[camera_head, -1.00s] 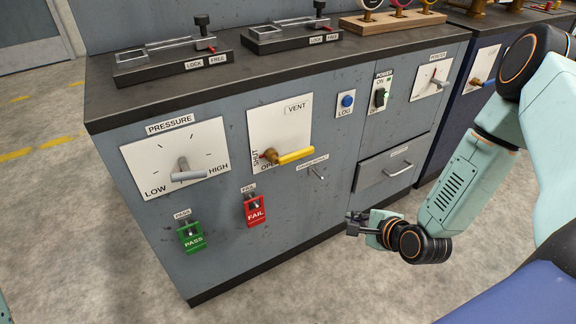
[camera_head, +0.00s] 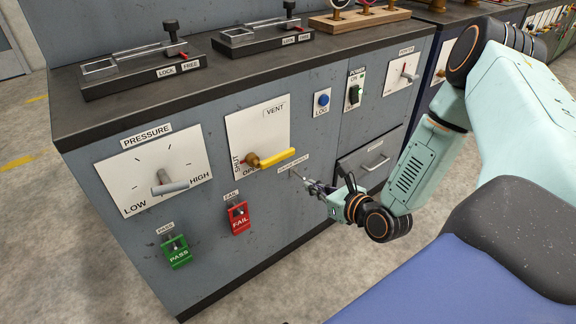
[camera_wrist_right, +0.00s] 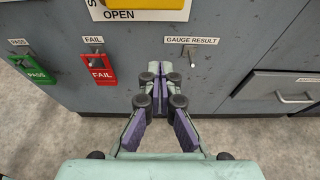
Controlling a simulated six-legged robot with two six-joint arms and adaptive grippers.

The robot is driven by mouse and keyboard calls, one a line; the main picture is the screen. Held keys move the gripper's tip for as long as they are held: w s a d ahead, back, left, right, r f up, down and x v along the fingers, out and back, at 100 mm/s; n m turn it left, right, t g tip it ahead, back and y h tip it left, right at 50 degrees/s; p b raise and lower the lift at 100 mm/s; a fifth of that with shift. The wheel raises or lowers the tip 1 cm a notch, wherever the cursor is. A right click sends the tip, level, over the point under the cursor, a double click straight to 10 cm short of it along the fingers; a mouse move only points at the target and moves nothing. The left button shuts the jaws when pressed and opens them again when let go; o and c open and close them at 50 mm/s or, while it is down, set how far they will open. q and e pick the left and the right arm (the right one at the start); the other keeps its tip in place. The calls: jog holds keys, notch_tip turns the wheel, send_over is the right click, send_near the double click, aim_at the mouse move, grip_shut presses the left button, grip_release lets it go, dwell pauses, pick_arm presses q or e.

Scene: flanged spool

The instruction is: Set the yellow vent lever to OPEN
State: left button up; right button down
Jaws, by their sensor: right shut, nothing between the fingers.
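The yellow vent lever (camera_head: 272,158) sits on the white VENT plate (camera_head: 258,125) on the cabinet front. Its handle points right and slightly up, near the OPEN label, with SHUT marked at the plate's left edge. In the right wrist view part of the yellow lever (camera_wrist_right: 158,3) shows at the top edge, above the word OPEN. My right gripper (camera_head: 311,185) is shut and empty, below and right of the lever and apart from it. In the right wrist view the gripper's fingers (camera_wrist_right: 158,72) are together, below the plate. My left gripper is not in view.
The gauge result toggle (camera_wrist_right: 192,55) is close to my right gripper. The red FAIL switch (camera_head: 237,217) and green PASS switch (camera_head: 175,251) are lower left. The pressure lever (camera_head: 168,184) is left. A drawer handle (camera_head: 376,162) juts out at right.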

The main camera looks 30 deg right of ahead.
jog(key=w, duration=0.9)
jog(key=shift+w+a+r+b, duration=0.3)
jog(key=shift+a+r+b, duration=0.05)
jog(key=shift+a+b, duration=0.1)
dwell(0.3)
jog(key=shift+r, duration=0.1)
dwell(0.4)
